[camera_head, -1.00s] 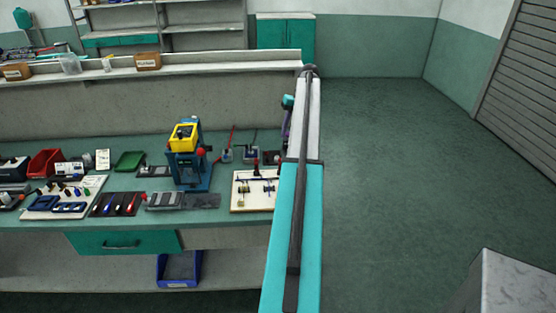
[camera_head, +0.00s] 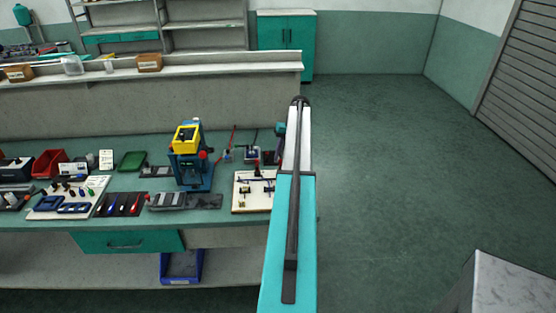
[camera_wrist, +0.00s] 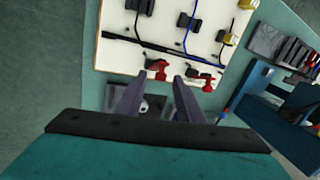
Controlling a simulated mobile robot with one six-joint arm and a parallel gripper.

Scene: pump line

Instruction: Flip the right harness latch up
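The white harness board (camera_head: 240,203) lies on the green bench, partly hidden by my arm in the head view. In the wrist view the board (camera_wrist: 112,55) carries a black cable and two red-handled latches along its lower edge. One latch (camera_wrist: 160,73) is to the left, on the side away from the blue press; the other (camera_wrist: 207,82) is to the right. My gripper (camera_wrist: 156,86) is open and empty, with its two dark fingers apart. The left latch's red handle appears between the fingertips; I cannot tell whether they touch it. My gripper is hidden in the head view.
A blue press with a yellow top (camera_head: 187,140) stands left of the board in the head view. Trays, tools and a red bin (camera_head: 48,163) fill the bench further left.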

